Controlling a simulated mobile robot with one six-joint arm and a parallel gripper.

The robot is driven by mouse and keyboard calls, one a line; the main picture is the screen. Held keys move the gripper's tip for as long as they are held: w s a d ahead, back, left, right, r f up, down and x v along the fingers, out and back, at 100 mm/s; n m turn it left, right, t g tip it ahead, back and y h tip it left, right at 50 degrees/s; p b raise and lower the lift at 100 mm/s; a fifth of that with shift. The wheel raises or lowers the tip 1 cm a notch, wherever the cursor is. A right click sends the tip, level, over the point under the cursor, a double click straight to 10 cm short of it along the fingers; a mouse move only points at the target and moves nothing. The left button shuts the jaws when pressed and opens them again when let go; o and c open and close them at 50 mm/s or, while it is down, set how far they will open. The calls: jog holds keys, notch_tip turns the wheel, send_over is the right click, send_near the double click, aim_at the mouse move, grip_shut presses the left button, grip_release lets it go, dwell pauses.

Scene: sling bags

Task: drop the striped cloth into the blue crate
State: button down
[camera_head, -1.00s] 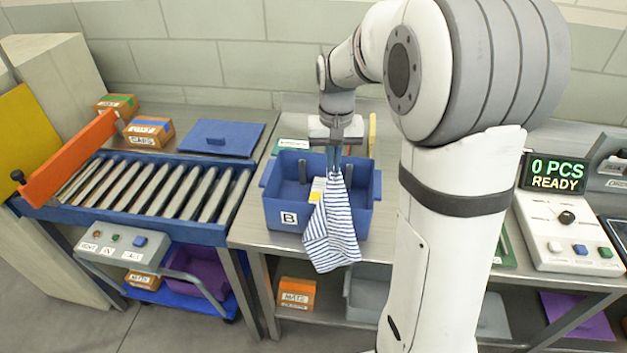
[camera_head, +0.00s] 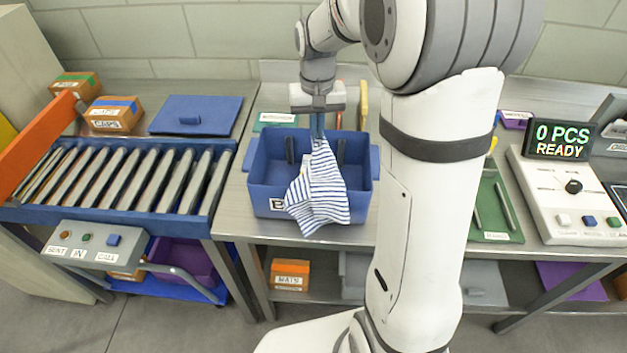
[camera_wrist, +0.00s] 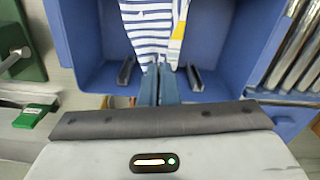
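The blue crate (camera_head: 262,205), marked with a letter B, stands on the steel table. The white cloth with blue stripes (camera_head: 318,188) hangs from my gripper (camera_head: 317,138), over the crate's inside and down across its front wall. In the wrist view the cloth (camera_wrist: 150,25) hangs from the closed fingertips of my gripper (camera_wrist: 160,72), inside the outline of the blue crate (camera_wrist: 228,40). My gripper is shut on the cloth's top end. A white and yellow piece (camera_wrist: 179,38) shows beside the stripes. The cloth hides part of the crate's front.
A roller conveyor (camera_head: 120,180) with an orange bar stands to the left. A blue lid (camera_head: 197,115) and small boxes (camera_head: 115,113) lie behind it. A control panel (camera_head: 570,200) and a green tray (camera_head: 497,215) are to the right. My arm hides the table between.

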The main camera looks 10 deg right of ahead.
jog(key=shift+f, duration=0.75)
jog(key=shift+s, duration=0.1)
jog(key=shift+c, duration=1.4)
grip_release()
jog(key=shift+r, duration=0.15)
notch_tip(320, 180, up, 5)
jog(key=p, duration=0.3)
jog(key=shift+r+p, duration=0.15)
jog(key=shift+p, duration=0.15)
